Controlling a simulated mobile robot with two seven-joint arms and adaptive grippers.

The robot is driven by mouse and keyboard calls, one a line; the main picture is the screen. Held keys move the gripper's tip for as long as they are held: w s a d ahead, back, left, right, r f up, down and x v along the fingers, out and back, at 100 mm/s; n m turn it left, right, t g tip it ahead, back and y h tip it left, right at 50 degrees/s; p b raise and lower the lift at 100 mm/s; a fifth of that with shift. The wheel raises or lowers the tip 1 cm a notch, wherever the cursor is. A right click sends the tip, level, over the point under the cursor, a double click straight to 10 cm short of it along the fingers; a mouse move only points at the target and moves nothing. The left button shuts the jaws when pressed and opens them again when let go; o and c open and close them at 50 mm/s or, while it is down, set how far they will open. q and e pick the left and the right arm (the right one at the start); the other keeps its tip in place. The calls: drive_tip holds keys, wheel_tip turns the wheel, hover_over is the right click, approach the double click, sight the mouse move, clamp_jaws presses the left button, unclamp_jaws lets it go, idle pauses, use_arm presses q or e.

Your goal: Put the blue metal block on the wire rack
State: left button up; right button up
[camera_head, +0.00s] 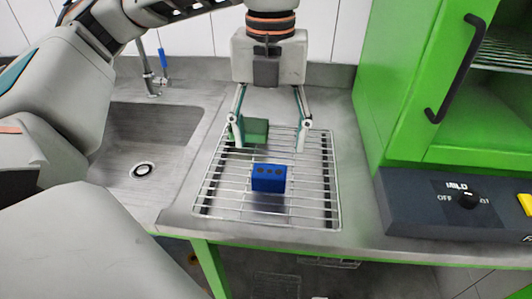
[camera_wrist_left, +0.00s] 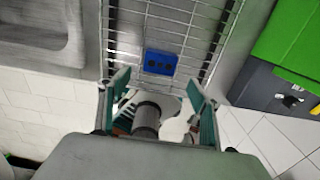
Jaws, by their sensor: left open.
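The blue metal block (camera_head: 269,178), with dark holes in its face, rests on the wire rack (camera_head: 335,190), near the middle of its front half. The block (camera_wrist_left: 160,62) also shows in the left wrist view, with the rack (camera_wrist_left: 205,22) under it. My left gripper (camera_head: 271,138) is open and empty above the rear part of the rack, behind the block in the head view and apart from it. In the left wrist view, the open fingers (camera_wrist_left: 158,84) point toward the block's side of the picture. My right gripper is not in view.
A green block-like object (camera_head: 255,130) shows by the left finger, at the rack's rear. A sink (camera_head: 140,150) with a tap (camera_head: 150,75) lies left. A green cabinet (camera_head: 400,90) and dark control panel (camera_head: 440,210) stand right. The rack's right side is clear.

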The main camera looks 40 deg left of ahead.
use_arm(q)
drive_tip(key=shift+r, duration=1.55)
